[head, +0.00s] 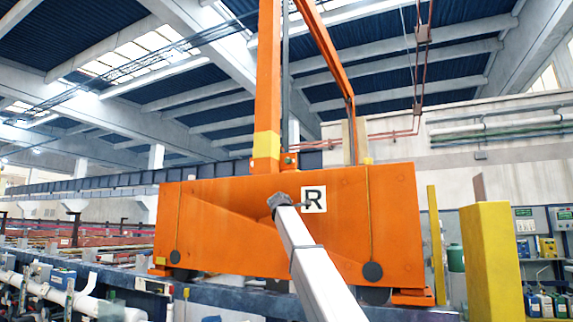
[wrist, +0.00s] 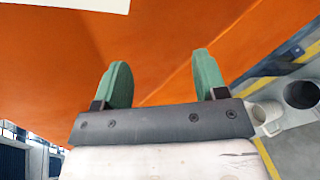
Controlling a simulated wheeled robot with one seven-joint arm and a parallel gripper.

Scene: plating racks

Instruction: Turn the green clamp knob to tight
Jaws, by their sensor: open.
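I cannot make out a green clamp knob for certain in either view. My gripper (wrist: 162,78) is open in the wrist view, with two green fingers apart and nothing between them. Orange surface fills the view behind the fingers.
A green cylinder (head: 455,258) stands at the right beside a yellow post (head: 490,260). Bottles (head: 540,303) and wall panels are at the far right. White pipes (head: 60,295) and racks run along the left.

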